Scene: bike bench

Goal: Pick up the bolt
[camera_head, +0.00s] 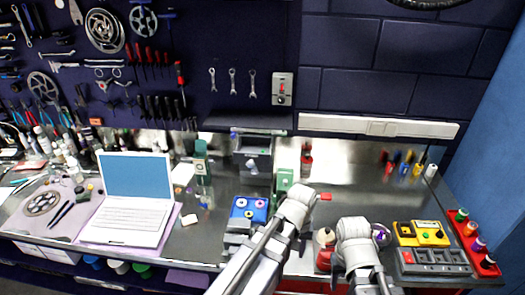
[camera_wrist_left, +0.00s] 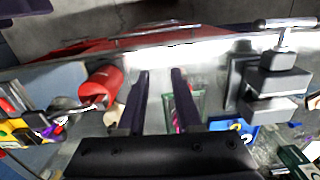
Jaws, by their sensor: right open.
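I cannot make out the bolt for sure in either view. My left gripper (camera_head: 312,196) reaches over the middle of the bench in the head view. In the left wrist view its two dark fingers (camera_wrist_left: 160,95) stand apart with a gap between them, and I see nothing held. A clear green-edged tray (camera_wrist_left: 197,100) with something pinkish lies just behind the right finger. My right gripper (camera_head: 376,236) is over the front of the bench, right of the left one; its fingers are mostly hidden by the wrist.
A blue tray with rings (camera_head: 249,208) sits left of my left arm. A laptop (camera_head: 130,205) is further left. Yellow (camera_head: 421,233), grey (camera_head: 433,261) and red (camera_head: 473,243) holders stand at right.

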